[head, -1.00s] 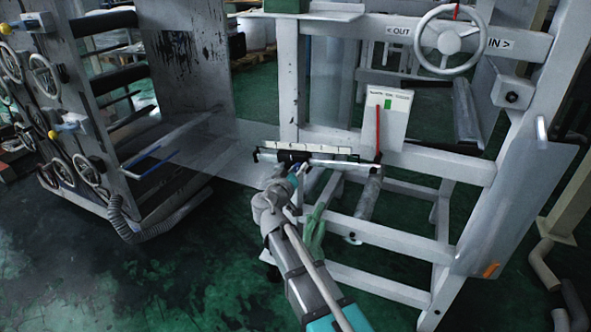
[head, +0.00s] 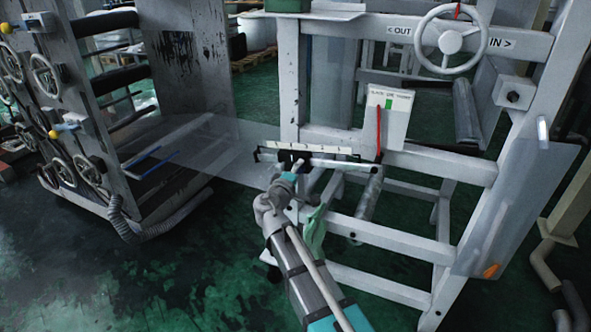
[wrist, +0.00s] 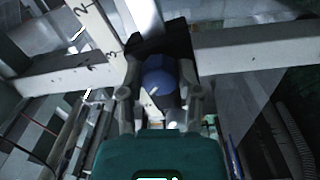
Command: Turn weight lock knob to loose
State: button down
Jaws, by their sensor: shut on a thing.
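The weight lock knob (wrist: 160,78) is round and blue, below a black sliding weight (wrist: 178,44) in the wrist view. My gripper (wrist: 161,92) has a finger on either side of the knob and is shut on it. In the head view my gripper (head: 290,170) reaches up to the black weight (head: 291,157) on the pale beam; the knob is hidden there. The knob's setting cannot be read.
A white marked scale (head: 315,148) runs along the beam, and its numbers show in the wrist view (wrist: 88,40). A grey frame (head: 400,238) with a handwheel (head: 449,39) stands at the right. A clear film (head: 205,145) spans to the left machine. Green floor lies open in front.

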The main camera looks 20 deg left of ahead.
jog(key=shift+n, duration=0.8)
jog(key=shift+c, duration=1.5)
grip_release()
